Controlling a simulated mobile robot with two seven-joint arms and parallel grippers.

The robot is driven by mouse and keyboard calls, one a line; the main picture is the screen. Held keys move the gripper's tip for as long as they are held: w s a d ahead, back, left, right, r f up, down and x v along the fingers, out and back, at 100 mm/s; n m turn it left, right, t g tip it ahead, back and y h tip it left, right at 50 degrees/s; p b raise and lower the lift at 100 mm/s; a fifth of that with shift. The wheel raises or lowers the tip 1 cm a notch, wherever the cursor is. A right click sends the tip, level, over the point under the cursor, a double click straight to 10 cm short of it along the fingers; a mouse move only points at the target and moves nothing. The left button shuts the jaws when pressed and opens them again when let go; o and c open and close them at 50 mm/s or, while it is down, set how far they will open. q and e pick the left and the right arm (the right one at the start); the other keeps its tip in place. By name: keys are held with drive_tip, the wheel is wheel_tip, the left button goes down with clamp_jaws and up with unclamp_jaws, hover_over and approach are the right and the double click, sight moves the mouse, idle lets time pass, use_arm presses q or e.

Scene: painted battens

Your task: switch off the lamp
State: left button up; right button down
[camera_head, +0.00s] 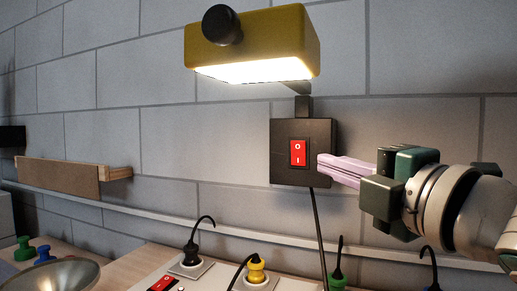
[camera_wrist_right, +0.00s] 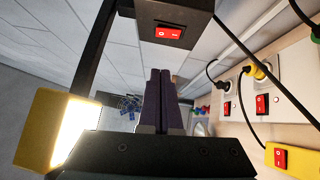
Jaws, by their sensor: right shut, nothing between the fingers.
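The yellow lamp (camera_head: 255,38) is lit; its bright underside faces down in the head view, and it also shows in the wrist view (camera_wrist_right: 42,125). Below it a black switch box (camera_head: 285,170) on the wall carries a red rocker switch (camera_head: 298,153), marked O at the top and I at the bottom. The rocker also shows in the wrist view (camera_wrist_right: 169,32). My right gripper (camera_head: 322,166) is shut and empty, its pinkish fingertips just right of the rocker, over the box's right edge. I cannot tell whether they touch the box. My left gripper is not in view.
A white panel (camera_head: 210,278) below holds plugs with cables, including a yellow plug (camera_head: 256,270), and another red switch (camera_head: 162,284). A black cable (camera_head: 319,235) hangs from the switch box. A wooden shelf (camera_head: 58,178) is on the left wall. Free space lies left of the box.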

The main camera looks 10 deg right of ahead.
approach(294, 146)
drive_tip(key=w+a, duration=0.2)
drive_tip(key=a, duration=0.1)
drive_tip(key=w, duration=0.1)
drive_tip(key=w+d+p, duration=0.1)
drive_tip(key=w, duration=0.1)
drive_tip(key=shift+d+r, duration=0.2)
drive_tip(key=shift+w+d, duration=0.25)
drive_tip(key=shift+w, duration=0.1)
